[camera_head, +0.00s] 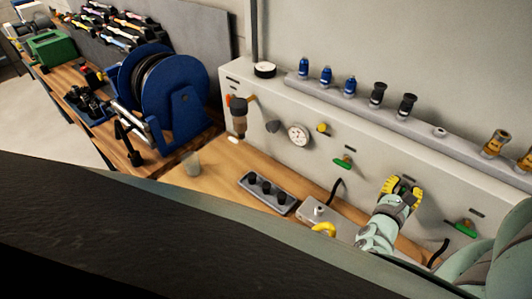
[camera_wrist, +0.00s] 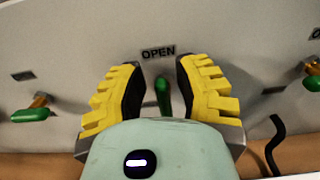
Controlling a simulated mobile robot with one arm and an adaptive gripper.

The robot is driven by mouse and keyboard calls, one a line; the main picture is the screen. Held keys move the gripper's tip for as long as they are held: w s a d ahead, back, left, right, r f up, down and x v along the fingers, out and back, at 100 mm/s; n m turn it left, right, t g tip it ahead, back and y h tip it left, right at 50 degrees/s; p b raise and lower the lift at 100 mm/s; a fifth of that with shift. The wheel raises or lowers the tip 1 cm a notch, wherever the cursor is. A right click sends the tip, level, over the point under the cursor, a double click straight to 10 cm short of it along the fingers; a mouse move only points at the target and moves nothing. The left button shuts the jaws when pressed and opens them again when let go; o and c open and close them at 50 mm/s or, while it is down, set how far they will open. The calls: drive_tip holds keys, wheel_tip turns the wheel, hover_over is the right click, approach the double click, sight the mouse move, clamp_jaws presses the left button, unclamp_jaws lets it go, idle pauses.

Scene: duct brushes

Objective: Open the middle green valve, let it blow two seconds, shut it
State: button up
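The middle green valve's handle (camera_wrist: 163,95) stands upright in the wrist view, just under the word OPEN on the pale panel. My gripper (camera_wrist: 160,88) has its two yellow-ridged fingers on either side of this handle, with a visible gap on both sides. It looks open and does not appear to touch the handle. In the head view my gripper (camera_head: 404,188) is at the panel and hides the middle valve. The left green valve (camera_head: 343,162) and the right green valve (camera_head: 459,231) have handles lying roughly crosswise.
A pressure gauge (camera_head: 299,135) and a yellow knob (camera_head: 323,128) are on the panel left of the valves. A grey tray with black pieces (camera_head: 251,180) and a metal box (camera_head: 318,210) sit on the wooden bench below. A black hose (camera_wrist: 274,145) hangs right of my gripper.

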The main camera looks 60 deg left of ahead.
clamp_jaws()
drive_tip(key=shift+d+f+m+b, duration=0.1)
drive_tip(key=shift+f+m+b, duration=0.15)
drive_tip(key=shift+b, duration=0.25)
drive_tip(key=shift+d+m+b, duration=0.1)
drive_tip(key=shift+m+b, duration=0.15)
drive_tip(key=shift+b, duration=0.05)
drive_tip(key=m+b, duration=0.1)
drive_tip(key=b, duration=0.1)
drive_tip(key=m+b, duration=0.1)
drive_tip(key=d+m+b, duration=0.1)
drive_tip(key=m+b, duration=0.1)
drive_tip(key=shift+w+f+b, duration=0.15)
drive_tip(key=shift+f+b, duration=0.15)
drive_tip(key=shift+f, duration=0.05)
drive_tip(key=m+b, duration=0.4)
drive_tip(key=b, duration=0.1)
drive_tip(key=f+m+b, duration=0.1)
drive_tip(key=m+b, duration=0.3)
drive_tip(key=b, duration=0.1)
drive_tip(key=d+m+b, duration=0.1)
drive_tip(key=m+b, duration=0.3)
drive_tip(key=b, duration=0.1)
drive_tip(key=shift+w+d+f+m, duration=0.1)
drive_tip(key=shift+w+f+m, duration=0.1)
drive_tip(key=shift+f+m, duration=0.15)
drive_tip(key=shift+m+b, duration=0.25)
drive_tip(key=shift+b, duration=0.1)
